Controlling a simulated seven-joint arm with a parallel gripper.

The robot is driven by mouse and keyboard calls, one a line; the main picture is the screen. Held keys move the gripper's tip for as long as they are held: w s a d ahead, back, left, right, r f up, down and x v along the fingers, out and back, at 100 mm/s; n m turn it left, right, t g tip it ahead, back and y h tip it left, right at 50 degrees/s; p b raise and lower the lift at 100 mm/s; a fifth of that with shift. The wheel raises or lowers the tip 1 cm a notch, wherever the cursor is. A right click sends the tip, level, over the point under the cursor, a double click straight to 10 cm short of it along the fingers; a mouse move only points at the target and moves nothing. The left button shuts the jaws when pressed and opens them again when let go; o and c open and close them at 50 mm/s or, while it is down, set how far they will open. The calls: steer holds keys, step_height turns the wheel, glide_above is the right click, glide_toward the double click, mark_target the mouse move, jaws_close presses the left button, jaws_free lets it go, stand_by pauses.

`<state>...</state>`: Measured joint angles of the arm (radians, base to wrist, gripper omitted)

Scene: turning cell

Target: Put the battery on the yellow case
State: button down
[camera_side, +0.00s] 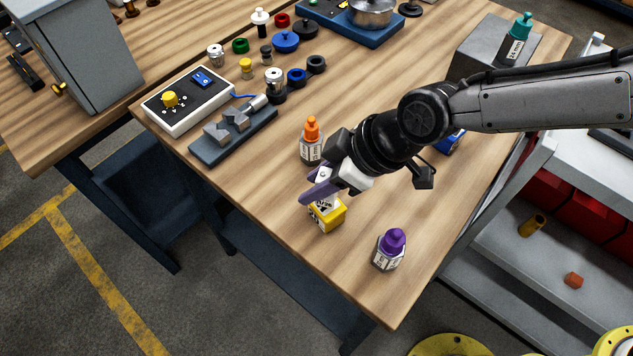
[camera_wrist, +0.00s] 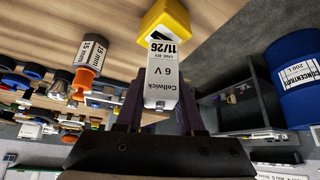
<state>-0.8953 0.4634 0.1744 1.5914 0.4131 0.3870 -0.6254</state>
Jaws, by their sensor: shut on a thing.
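My gripper (camera_side: 321,188) is over the near part of the table, its purple fingers pointing down. In the wrist view the fingers (camera_wrist: 160,108) are shut on the battery (camera_wrist: 161,78), a white block lettered "Cellwick", "6 V" and "11/26". The yellow case (camera_side: 329,219) is on the table directly under the fingers. It also shows in the wrist view (camera_wrist: 168,17), at the far end of the battery. The battery's end lines up with the case and appears to meet it; I cannot tell whether they touch. In the side view the fingers partly hide the battery.
A grey fixture (camera_side: 232,134) and a control box (camera_side: 188,100) are farther left. Bare wood lies between.

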steer(key=shift+f, duration=0.5)
steer(key=shift+f, duration=0.1)
steer(key=c, duration=0.5)
jaws_free()
steer(key=shift+r, duration=0.25)
steer(key=shift+v, duration=5.9)
steer(key=shift+s, duration=0.1)
